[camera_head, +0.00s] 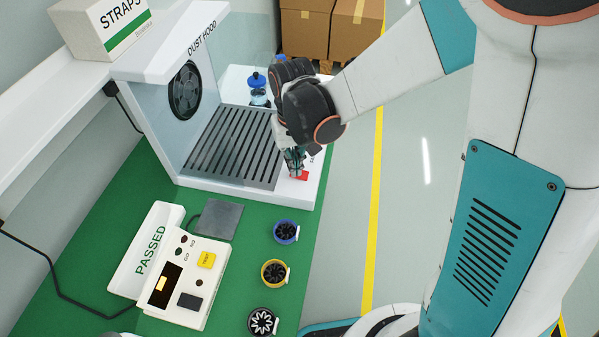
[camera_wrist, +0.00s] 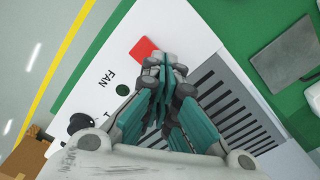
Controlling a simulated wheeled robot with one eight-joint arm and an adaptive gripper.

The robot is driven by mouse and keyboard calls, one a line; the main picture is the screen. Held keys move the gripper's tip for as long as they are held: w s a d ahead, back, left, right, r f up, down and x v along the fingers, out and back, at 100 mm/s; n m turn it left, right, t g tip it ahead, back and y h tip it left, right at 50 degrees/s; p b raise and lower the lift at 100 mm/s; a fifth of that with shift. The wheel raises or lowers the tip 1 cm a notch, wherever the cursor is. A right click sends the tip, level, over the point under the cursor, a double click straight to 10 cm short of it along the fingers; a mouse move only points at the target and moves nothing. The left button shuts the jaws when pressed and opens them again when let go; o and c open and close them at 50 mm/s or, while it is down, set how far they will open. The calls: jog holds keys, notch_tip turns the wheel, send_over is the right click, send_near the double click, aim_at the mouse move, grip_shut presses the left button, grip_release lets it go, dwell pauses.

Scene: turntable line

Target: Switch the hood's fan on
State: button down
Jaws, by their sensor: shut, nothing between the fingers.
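The dust hood (camera_head: 243,188) stands on the green bench, with a round black fan (camera_head: 185,90) in its side wall. A red switch (camera_head: 303,176) is on the hood's front edge; it also shows in the wrist view (camera_wrist: 142,48), near the printed word FAN. A small dark green round spot (camera_wrist: 123,90) lies beside that word. My gripper (camera_head: 297,172) is shut and empty, with its fingertips right at the red switch. In the wrist view the fingertips (camera_wrist: 165,66) cover part of the switch's edge. I cannot tell whether they touch it.
A black knob (camera_wrist: 79,123) is on the same panel. A slotted grille (camera_head: 235,145) covers the hood floor. Cardboard boxes (camera_head: 330,30) stand behind.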

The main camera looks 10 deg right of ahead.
jog(key=shift+f+b, duration=0.45)
jog(key=shift+f, duration=0.15)
jog(key=shift+r, duration=0.15)
jog(key=shift+r+p, duration=2.5)
jog(key=shift+r, duration=0.9)
